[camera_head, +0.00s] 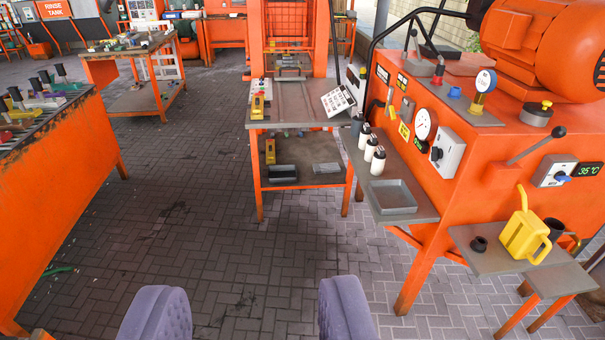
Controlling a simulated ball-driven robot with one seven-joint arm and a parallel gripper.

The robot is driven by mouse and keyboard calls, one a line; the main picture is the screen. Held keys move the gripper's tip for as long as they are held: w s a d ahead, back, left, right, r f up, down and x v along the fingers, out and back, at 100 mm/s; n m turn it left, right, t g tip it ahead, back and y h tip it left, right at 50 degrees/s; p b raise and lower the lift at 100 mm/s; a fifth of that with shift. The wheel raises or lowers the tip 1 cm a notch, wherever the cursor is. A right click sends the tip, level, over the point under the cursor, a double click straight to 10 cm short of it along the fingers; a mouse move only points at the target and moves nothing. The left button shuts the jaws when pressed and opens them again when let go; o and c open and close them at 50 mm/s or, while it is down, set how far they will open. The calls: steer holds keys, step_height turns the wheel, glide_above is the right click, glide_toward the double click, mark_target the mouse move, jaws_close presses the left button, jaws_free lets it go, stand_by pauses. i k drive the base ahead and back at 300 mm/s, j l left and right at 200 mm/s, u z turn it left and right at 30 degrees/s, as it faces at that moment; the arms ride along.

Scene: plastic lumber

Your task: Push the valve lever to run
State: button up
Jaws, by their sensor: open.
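The orange machine (480,150) on the right carries several handles. A grey lever (530,150) with a black knob slants up to the right from its front. Another black lever (438,52) stands on the machine's top. I cannot tell from labels which is the valve lever, and no "run" mark is readable. My gripper (249,305) shows as two purple ribbed fingers at the bottom edge. It is open and empty, well apart from the machine, over the paved floor.
A yellow jug (524,232) stands on a low grey shelf (483,257) below the levers. A side shelf (420,212) holds a grey tray and white bottles. An orange bench (50,190) stands left. The paved floor (200,210) between is open.

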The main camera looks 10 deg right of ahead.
mark_target(413, 32)
steer(key=i+z, duration=0.25)
steer(key=i, duration=0.2)
steer(key=i+j+z, duration=0.25)
steer(key=i, duration=0.2)
steer(key=i+j+z, duration=0.25)
steer(key=i, duration=0.2)
steer(key=i+j+z, duration=0.25)
steer(key=i, duration=0.2)
steer(key=i+j+u, duration=0.15)
steer(key=i, duration=0.8)
steer(key=i+j+u, duration=0.2)
steer(key=i, duration=0.75)
